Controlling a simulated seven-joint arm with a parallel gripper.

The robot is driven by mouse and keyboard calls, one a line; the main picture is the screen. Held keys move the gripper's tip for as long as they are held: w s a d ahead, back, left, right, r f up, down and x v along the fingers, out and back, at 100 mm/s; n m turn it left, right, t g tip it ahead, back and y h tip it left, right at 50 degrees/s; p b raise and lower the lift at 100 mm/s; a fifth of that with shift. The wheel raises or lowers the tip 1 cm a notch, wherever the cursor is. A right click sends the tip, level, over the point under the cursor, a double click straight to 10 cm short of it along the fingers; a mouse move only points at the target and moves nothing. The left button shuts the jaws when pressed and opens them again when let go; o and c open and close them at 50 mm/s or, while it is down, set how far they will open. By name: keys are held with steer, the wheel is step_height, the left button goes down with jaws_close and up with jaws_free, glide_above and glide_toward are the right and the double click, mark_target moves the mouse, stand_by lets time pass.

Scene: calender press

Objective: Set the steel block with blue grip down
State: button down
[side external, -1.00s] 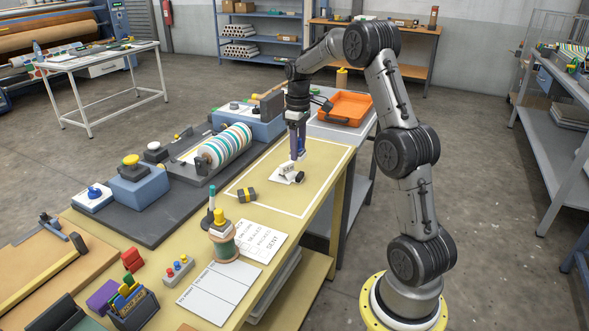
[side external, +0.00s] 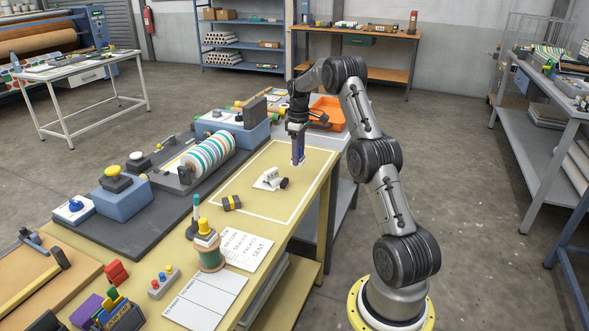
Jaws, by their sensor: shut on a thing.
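My gripper (side external: 297,134) points straight down over the back right part of the yellow table (side external: 215,180), inside the white outlined rectangle. It is shut on the steel block with blue grip (side external: 298,150); the blue-purple grip shows, and little of the steel can be told apart. The block is upright, its lower end close to the table top. I cannot tell whether it touches.
A yellow-and-black block (side external: 232,202) lies nearer. The striped roller press (side external: 208,152) stands left; an orange tray (side external: 328,112) sits behind. The outlined area's front right is bare.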

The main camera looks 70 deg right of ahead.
glide_above(295, 178)
step_height(295, 178, down, 4)
steer(key=shift+d+f, duration=0.1)
steer(key=shift+f, duration=0.1)
steer(key=shift+w+f, duration=0.1)
steer(key=shift+f, duration=1.4)
steer(key=shift+f, duration=0.1)
steer(key=c, duration=0.6)
jaws_free()
